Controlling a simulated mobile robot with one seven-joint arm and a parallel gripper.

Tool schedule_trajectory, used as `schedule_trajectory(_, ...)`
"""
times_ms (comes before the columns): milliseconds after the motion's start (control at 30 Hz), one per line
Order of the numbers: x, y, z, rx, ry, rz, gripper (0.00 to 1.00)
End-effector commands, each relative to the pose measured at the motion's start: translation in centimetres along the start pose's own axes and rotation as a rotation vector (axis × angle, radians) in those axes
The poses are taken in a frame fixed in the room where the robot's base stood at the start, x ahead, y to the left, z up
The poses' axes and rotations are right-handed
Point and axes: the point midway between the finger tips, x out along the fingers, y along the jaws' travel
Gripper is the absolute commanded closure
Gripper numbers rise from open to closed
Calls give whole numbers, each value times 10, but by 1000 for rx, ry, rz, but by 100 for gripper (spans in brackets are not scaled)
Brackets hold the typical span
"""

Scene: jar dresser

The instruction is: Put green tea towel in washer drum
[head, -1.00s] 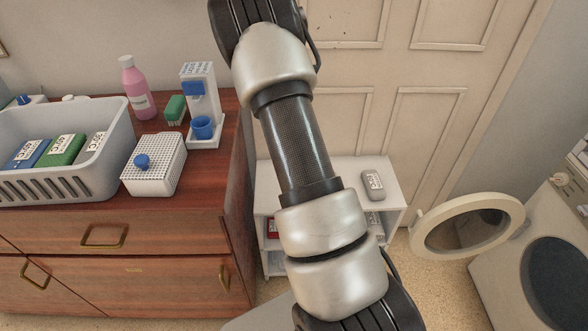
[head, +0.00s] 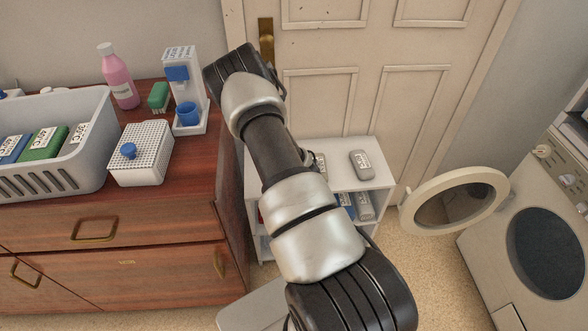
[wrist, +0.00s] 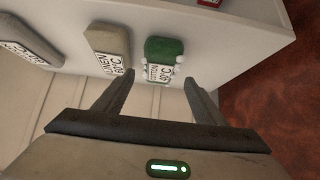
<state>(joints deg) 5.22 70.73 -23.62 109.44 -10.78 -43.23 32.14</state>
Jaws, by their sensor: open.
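A green folded cloth (wrist: 165,50) with a white label and pale edging lies on the white shelf unit in the wrist view. My gripper (wrist: 158,84) is open and empty, its fingers pointing toward the cloth, which shows just beyond and between the fingertips. Contact is not visible. In the head view my arm hides the gripper and this cloth. Another green folded item (head: 44,143) lies in the grey basket at left. The washer (head: 490,255) stands at right with its round door (head: 410,205) swung open and its dark drum opening (head: 548,255) facing out.
A beige labelled item (wrist: 108,45) lies close left of the green cloth, with a grey one (wrist: 30,42) farther left. The white shelf unit (head: 350,180) stands between the wooden dresser (head: 160,225) and the washer. The dresser bears the basket (head: 60,180), a pink bottle (head: 118,75) and a lidded box (head: 140,155).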

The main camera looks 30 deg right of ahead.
Motion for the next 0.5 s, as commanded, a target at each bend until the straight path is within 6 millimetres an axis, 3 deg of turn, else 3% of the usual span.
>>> schedule_trajectory(333, 47, 1, 1, -1, 1, 1, 36)
schedule_trajectory(500, 58, 1, 0, 0, 0, 1, 36)
